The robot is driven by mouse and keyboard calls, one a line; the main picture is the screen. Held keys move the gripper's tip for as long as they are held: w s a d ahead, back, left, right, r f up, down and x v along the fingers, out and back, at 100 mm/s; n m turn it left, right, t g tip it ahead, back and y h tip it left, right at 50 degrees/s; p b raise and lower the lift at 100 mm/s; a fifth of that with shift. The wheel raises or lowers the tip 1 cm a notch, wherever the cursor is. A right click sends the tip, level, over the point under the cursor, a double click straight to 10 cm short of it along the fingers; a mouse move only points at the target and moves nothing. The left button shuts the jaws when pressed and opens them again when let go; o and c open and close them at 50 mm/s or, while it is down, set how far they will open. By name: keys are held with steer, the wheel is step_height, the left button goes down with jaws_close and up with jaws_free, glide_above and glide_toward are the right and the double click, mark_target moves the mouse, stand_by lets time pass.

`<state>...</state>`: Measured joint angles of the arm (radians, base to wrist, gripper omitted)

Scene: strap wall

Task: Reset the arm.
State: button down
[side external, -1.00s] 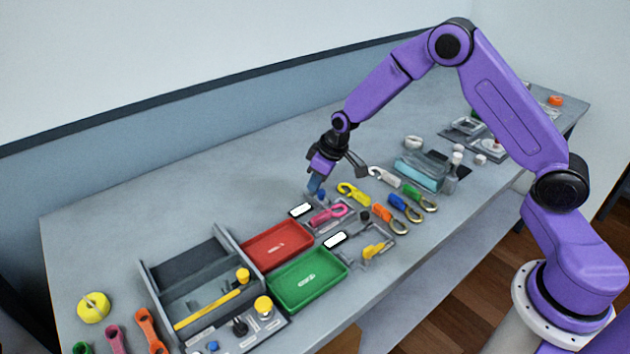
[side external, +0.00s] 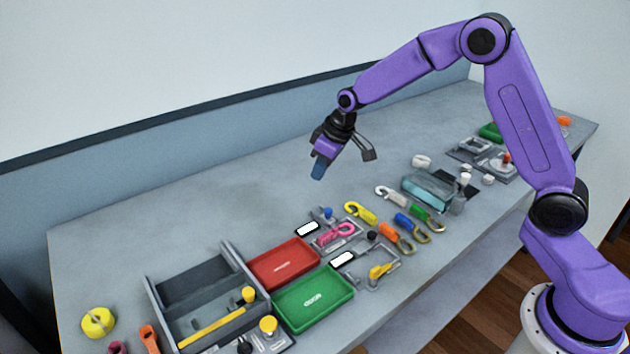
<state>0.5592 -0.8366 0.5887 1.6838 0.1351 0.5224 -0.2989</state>
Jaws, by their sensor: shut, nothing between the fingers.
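My gripper (side external: 318,170) hangs above the table behind the row of hooks, pointing down and slightly left. It is shut, with its fingertips together and nothing held. It is clear of the table and touches no object. Below and in front of it, a pink hook (side external: 336,233) lies on a small grey fixture with a blue knob (side external: 326,212). A yellow hook (side external: 360,213) lies to the right of that.
A red tray (side external: 283,264) and a green tray (side external: 313,298) stand left of centre, beside a grey divided box (side external: 205,290). White, blue, orange and green clips lie right of centre near a teal box (side external: 428,192). The back left of the table (side external: 170,215) is bare.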

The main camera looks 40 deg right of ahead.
steer(key=s+a+r+n+g, duration=0.1)
steer(key=s+a+r+n, duration=0.15)
steer(key=s, duration=0.85)
steer(key=s+a+r+n+g, duration=0.1)
steer(key=s+a+r, duration=0.25)
steer(key=s, duration=0.75)
steer(key=s+d+n, duration=0.2)
steer(key=s+d, duration=0.2)
steer(key=s, duration=0.5)
steer(key=s+d+n+g+h, duration=0.1)
steer(key=s+d, duration=0.2)
steer(key=s, duration=0.6)
steer(key=shift+s+d+n, duration=0.15)
steer(key=shift+d+n, duration=0.2)
steer(key=shift+d, duration=0.05)
steer(key=shift+r, duration=0.15)
